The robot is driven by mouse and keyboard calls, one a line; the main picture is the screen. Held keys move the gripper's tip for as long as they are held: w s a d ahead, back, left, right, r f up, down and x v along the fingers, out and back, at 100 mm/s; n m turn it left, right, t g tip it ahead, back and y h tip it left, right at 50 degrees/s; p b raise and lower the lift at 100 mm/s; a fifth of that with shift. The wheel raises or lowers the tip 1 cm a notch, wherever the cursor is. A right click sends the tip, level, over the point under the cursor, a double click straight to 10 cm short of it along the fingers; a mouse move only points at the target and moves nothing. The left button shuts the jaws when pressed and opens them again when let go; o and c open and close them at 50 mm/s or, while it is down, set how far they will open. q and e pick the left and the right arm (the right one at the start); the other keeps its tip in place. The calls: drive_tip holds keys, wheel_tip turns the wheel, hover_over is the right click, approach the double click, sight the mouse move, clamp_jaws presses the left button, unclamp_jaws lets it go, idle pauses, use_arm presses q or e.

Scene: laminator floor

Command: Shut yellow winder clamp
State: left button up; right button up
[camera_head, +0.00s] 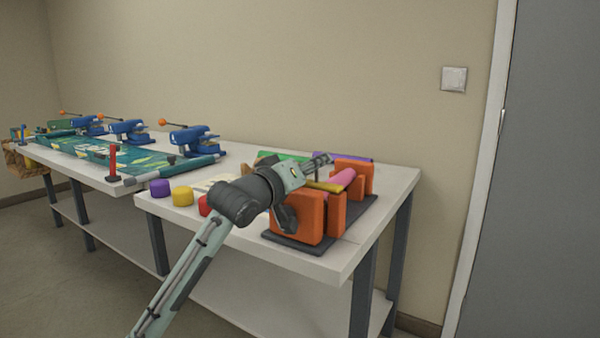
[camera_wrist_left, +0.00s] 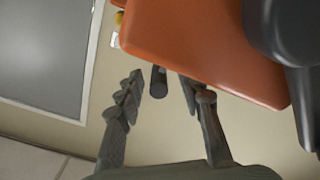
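The winder is a set of orange blocks (camera_head: 297,216) on a dark base plate (camera_head: 292,244) at the right end of the table. A yellow bar (camera_head: 324,187) lies across it, beside a pink roll (camera_head: 341,180); I cannot tell whether it is up or down. My left gripper (camera_head: 319,162) reaches over the winder, its fingers just beyond the yellow bar. In the left wrist view, its two fingers (camera_wrist_left: 160,84) stand apart, with a dark rod end showing between them. An orange block (camera_wrist_left: 205,45) is close above them. A small yellow bit (camera_wrist_left: 119,17) shows at the top. My right gripper is out of view.
Purple (camera_head: 160,188), yellow (camera_head: 182,196) and red (camera_head: 205,206) knobs stand near the table's front edge. Green (camera_head: 284,156) and purple (camera_head: 335,156) pieces lie behind the winder. Blue clamps (camera_head: 193,139) with orange knobs line the back left. A wall is behind.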

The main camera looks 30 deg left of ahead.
use_arm(q)
drive_tip(key=s, duration=1.1)
drive_tip(key=shift+a, duration=0.2)
